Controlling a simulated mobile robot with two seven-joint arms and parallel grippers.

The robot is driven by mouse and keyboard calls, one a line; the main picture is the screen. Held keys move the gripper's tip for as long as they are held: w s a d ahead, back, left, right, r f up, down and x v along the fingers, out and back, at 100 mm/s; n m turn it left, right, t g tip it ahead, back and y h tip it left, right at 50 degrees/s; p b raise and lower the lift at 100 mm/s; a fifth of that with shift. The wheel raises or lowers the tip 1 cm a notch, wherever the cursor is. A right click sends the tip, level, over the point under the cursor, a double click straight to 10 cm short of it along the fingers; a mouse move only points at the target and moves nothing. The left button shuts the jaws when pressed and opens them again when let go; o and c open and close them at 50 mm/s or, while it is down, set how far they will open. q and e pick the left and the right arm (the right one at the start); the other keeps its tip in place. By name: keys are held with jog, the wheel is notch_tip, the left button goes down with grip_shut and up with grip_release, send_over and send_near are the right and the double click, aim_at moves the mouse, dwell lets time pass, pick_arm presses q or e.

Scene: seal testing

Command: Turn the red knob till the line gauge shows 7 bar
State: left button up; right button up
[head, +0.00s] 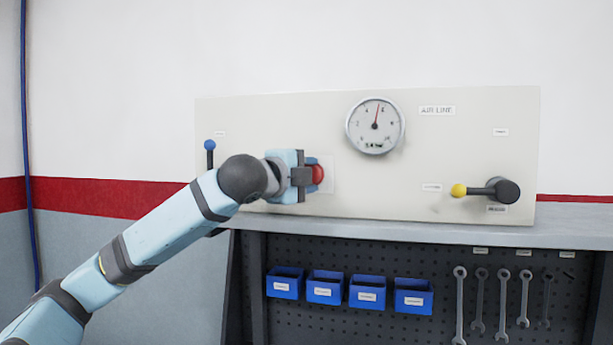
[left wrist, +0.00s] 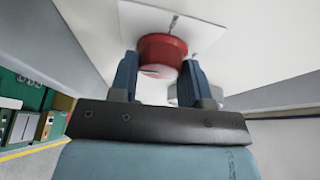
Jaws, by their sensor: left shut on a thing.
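The red knob (head: 318,173) sits on the pale panel (head: 270,120), left of the gauge. My left gripper (head: 312,176) is at the knob and shut on it. In the left wrist view the red knob (left wrist: 161,54) stands between the two blue fingers (left wrist: 165,75), on a white plate. My right gripper is not in view.
A blue-tipped lever (head: 209,146) stands at the panel's left. A yellow-tipped dark handle (head: 490,190) is at its right. Below the grey shelf (head: 450,233) are several blue bins (head: 325,288) and hanging wrenches (head: 502,300). The panel front between gauge and handle is clear.

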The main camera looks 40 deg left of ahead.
pick_arm(q)
jog(key=m+g, duration=0.1)
jog(key=m, duration=0.3)
jog(key=shift+r+g+y, duration=0.1)
jog(key=shift+g+y, duration=0.2)
jog(key=shift+g, duration=0.1)
jog(key=shift+m+g+y, duration=0.3)
jog(key=shift+m+g, duration=0.2)
jog(key=shift+m, duration=0.6)
jog(key=o, duration=0.9)
jog(key=shift+w, duration=0.1)
jog(key=shift+s+d+r, duration=0.1)
jog(key=shift+s+d, duration=0.05)
jog(key=shift+s, duration=0.35)
jog(key=b+v, duration=0.2)
jog(key=v, duration=1)
jog(key=shift+s+r, duration=0.2)
jog(key=shift+s, duration=0.1)
